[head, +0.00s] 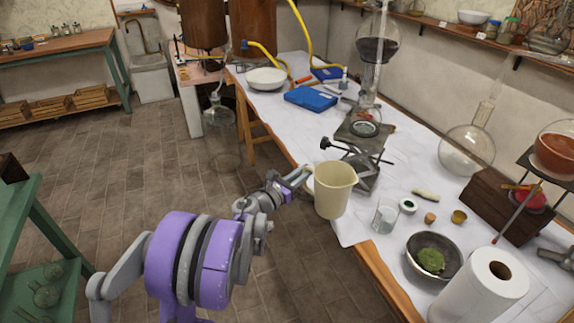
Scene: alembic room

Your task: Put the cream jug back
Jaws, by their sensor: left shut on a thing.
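The cream jug (335,192) is a pale, upright, open-topped vessel at the near left edge of the white-covered table (408,172). My left arm comes in from the lower left, and my left gripper (303,180) is shut on the jug at its left side. The fingertips are small here and partly hard to make out against the jug. I cannot tell whether the jug's base touches the table or hangs just over its edge. My right gripper is not in view.
A glass beaker (385,218), a dark bowl with green matter (433,257) and a paper roll (480,293) stand right of the jug. Blue cases (311,98) and a white bowl (266,79) lie farther back.

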